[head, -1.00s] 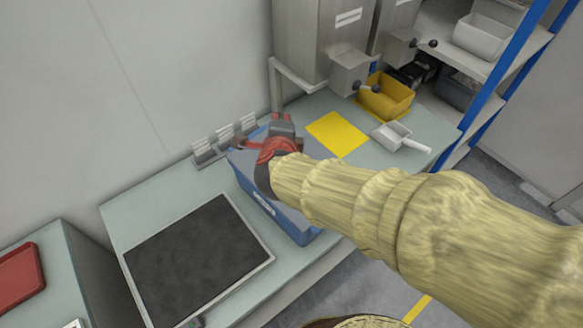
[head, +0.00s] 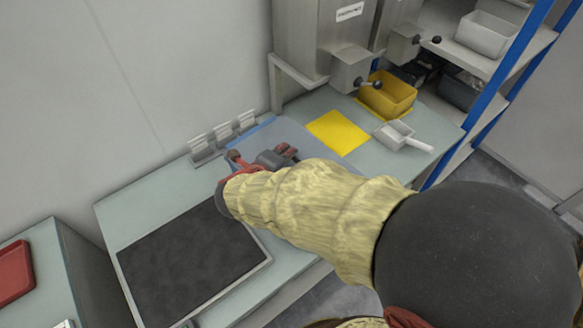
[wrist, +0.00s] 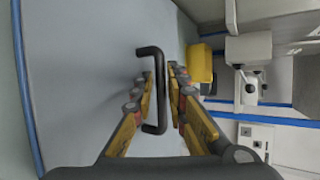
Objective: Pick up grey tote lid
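The grey tote lid (head: 290,134) lies flat on a blue tote on the bench, partly hidden by my arm in the head view. It fills much of the wrist view as a plain grey panel (wrist: 85,75). Its black bar handle (wrist: 152,88) stands between my fingers. My gripper (wrist: 160,78) is open, with one yellow-padded finger on each side of the handle. I cannot tell if either finger touches it. In the head view my gripper (head: 262,160) is low over the lid's near left part.
A dark mat in a pale frame (head: 190,262) lies to the left. A yellow sheet (head: 338,132), a white scoop (head: 397,136) and a yellow bin (head: 388,95) are to the right. Metal dispensers (head: 322,35) stand behind. Small grey clips (head: 222,136) line the wall.

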